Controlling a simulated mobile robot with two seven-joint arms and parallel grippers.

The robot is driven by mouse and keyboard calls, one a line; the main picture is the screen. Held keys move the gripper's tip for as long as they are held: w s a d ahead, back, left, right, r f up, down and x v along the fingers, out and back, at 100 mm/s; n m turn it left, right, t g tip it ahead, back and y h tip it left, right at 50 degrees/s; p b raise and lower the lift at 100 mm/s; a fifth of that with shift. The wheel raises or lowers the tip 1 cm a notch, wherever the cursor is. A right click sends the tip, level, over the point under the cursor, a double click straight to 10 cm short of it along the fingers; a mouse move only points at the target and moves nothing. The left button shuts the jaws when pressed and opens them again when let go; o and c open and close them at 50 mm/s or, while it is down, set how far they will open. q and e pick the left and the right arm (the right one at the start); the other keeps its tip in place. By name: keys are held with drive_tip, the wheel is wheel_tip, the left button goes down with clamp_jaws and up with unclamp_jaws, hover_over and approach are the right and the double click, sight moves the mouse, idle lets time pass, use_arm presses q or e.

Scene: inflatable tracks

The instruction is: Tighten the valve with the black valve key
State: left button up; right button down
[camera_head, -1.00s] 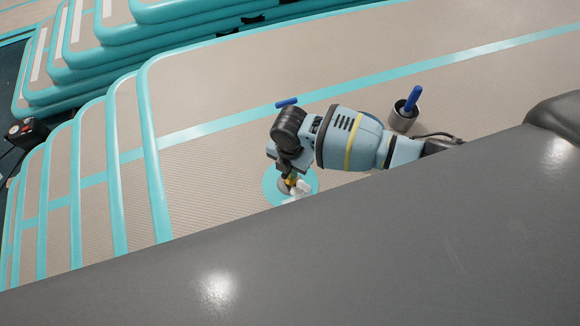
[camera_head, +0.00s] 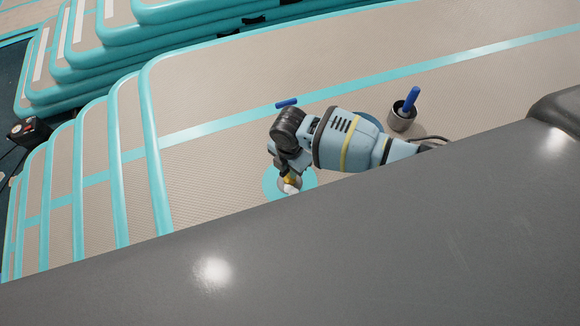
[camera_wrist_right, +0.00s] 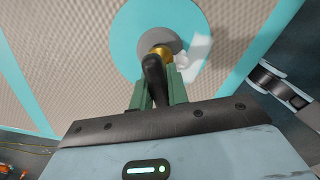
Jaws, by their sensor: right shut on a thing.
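The black valve key (camera_wrist_right: 154,75) is in my right gripper (camera_wrist_right: 158,90), whose green fingers are shut on it. Its brass-coloured end (camera_wrist_right: 160,51) is at the grey round valve (camera_wrist_right: 150,28), in the middle of a teal disc (camera_wrist_right: 122,40) on the beige inflatable. I cannot tell how deeply the key sits in the valve. A white piece (camera_wrist_right: 196,54), perhaps the valve cap, lies beside the valve. In the head view my right gripper (camera_head: 286,170) is over the teal disc (camera_head: 272,184) and partly hides the valve. My left gripper is not in view.
A grey metal cup (camera_head: 401,119) with a blue-handled tool (camera_head: 411,99) stands right of my right arm. A short blue rod (camera_head: 286,103) lies beyond my wrist. Stacked teal-edged inflatables (camera_head: 150,50) rise at the upper left. A black box (camera_head: 28,130) stands at the far left.

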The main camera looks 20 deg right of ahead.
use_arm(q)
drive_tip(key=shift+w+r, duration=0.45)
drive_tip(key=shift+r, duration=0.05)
use_arm(e)
drive_tip(key=shift+r+m, duration=0.1)
drive_tip(key=shift+m, duration=0.6)
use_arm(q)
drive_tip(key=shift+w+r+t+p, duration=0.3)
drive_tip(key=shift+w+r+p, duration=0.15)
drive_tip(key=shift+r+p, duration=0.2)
use_arm(e)
drive_tip(key=shift+m, duration=1.1)
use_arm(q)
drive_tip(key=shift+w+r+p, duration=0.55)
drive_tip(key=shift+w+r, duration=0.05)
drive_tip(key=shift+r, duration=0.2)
use_arm(e)
drive_tip(key=shift+m, duration=1.8)
drive_tip(key=shift+n, duration=0.5)
drive_tip(key=shift+r, duration=0.1)
